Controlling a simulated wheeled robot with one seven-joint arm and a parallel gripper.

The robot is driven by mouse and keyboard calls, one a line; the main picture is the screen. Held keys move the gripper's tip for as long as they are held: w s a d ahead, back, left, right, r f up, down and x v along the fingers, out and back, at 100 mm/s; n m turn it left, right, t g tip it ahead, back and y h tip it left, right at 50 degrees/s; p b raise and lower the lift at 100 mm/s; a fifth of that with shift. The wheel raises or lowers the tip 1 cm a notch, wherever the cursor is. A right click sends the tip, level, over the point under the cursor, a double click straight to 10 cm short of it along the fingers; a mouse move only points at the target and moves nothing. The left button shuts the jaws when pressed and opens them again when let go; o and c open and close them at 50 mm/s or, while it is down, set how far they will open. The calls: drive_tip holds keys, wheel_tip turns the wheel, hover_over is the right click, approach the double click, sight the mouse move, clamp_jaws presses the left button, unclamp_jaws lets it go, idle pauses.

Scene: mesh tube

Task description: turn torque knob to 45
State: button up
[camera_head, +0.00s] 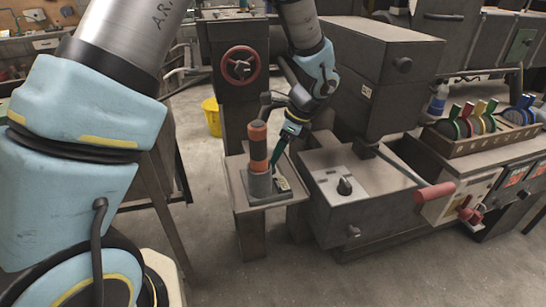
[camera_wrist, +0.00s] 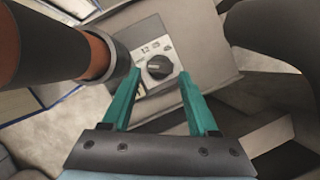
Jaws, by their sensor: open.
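The torque knob (camera_wrist: 159,67) is a round black dial on a pale plate with small dark markings, beside the orange and black cylinder (camera_wrist: 70,50). In the wrist view the knob lies just beyond and between the two teal fingertips of my gripper (camera_wrist: 160,77). My gripper is open and nothing is between its fingers. In the head view my gripper (camera_head: 278,158) points down beside the upright orange and black cylinder (camera_head: 258,148), above a small marked plate (camera_head: 283,184) on its grey base. The knob's pointer and its setting are too small to read.
The cylinder's base stands on a small table (camera_head: 240,205). Right of it is a grey machine with another black knob (camera_head: 345,186) and a red-handled lever (camera_head: 435,192). A red handwheel (camera_head: 240,65) is behind. A yellow bucket (camera_head: 212,116) stands on the floor.

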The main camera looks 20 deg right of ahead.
drive_tip(key=shift+x, duration=1.2)
clamp_jaws()
